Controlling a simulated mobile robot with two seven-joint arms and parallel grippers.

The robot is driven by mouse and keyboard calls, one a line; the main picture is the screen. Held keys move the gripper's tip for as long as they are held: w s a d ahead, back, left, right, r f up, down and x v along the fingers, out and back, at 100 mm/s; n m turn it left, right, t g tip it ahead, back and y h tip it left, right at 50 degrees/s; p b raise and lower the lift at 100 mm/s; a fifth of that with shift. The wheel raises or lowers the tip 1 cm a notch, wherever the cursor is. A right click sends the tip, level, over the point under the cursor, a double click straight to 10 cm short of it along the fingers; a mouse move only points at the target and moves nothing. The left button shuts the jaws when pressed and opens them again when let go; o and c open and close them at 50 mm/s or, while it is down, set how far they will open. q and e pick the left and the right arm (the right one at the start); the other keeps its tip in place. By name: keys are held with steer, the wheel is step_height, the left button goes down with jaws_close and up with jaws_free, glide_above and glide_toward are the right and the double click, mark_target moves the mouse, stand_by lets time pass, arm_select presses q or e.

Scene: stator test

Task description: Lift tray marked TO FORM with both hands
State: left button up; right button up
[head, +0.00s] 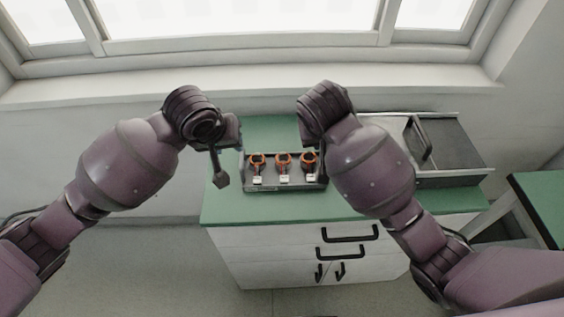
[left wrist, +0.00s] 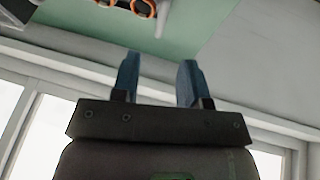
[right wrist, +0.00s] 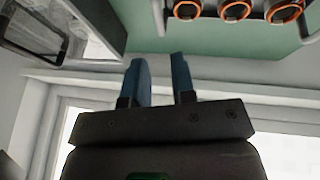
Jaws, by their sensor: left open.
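A dark grey tray (head: 285,186) stands on the green worktop in the head view, holding three orange-ringed stators (head: 283,160) in a row, each with a small white tag in front. No lettering on the tray is readable. My left gripper (left wrist: 158,68) is open and empty, left of the tray; part of the tray and an orange ring (left wrist: 143,8) show at the top of the left wrist view. My right gripper (right wrist: 161,72) has its blue fingers apart with nothing between them. In the head view my right arm hides it. The rings also show in the right wrist view (right wrist: 235,11).
The green worktop (head: 275,130) tops a white cabinet (head: 270,258) with black handles. A grey metal case (head: 455,150) with a black handle stands to the right on the worktop. A window and sill (head: 250,80) run behind. Another green surface (head: 540,200) is at far right.

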mark_target(241, 157)
arm_select(q)
steer(key=shift+x, duration=5.3)
arm_select(e)
steer(key=shift+x, duration=5.35)
steer(key=shift+s, duration=0.2)
arm_select(q)
steer(key=c, duration=0.4)
arm_select(e)
steer(key=c, duration=0.4)
arm_select(q)
jaws_close()
arm_select(e)
jaws_close()
